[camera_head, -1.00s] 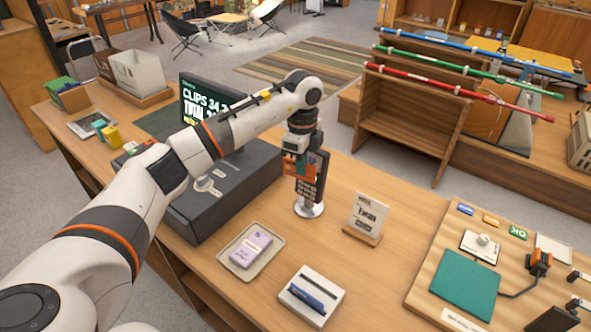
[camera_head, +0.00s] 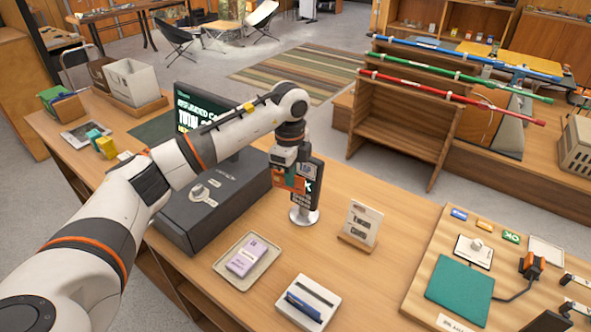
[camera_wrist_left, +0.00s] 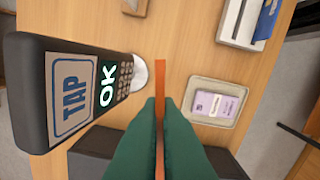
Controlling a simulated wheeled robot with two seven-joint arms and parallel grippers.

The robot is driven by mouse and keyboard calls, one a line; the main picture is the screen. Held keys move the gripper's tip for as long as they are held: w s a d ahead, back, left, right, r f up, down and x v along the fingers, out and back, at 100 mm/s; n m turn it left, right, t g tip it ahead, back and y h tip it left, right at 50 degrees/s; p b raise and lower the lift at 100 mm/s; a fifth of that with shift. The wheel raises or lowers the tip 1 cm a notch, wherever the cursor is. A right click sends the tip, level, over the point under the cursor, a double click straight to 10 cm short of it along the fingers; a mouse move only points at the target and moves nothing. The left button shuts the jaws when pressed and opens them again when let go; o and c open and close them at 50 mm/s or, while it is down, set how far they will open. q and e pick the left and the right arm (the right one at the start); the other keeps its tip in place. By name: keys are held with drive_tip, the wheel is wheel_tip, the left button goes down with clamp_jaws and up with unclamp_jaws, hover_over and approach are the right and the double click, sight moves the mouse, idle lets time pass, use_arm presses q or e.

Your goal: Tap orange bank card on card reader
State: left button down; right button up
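The orange bank card (camera_head: 288,181) is held in my left gripper (camera_head: 286,166), just left of the card reader (camera_head: 308,190). The reader is a dark terminal tilted on a round silver stand on the counter. In the left wrist view, the card (camera_wrist_left: 160,80) shows edge-on between the green fingers of my left gripper (camera_wrist_left: 160,130), which are shut on it. My right gripper is not in view.
A dark cash drawer (camera_head: 215,200) and a monitor (camera_head: 192,112) stand left of the reader. A tray (camera_head: 222,262) with a lilac packet, a white pen holder (camera_head: 306,321) and a small sign (camera_head: 360,222) surround the front. A wooden board (camera_head: 420,285) lies right.

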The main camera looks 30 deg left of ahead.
use_arm(q)
drive_tip(key=s+r+p, duration=0.1)
drive_tip(key=s, duration=0.5)
drive_tip(key=shift+a+r, duration=0.15)
drive_tip(key=shift+a, duration=0.25)
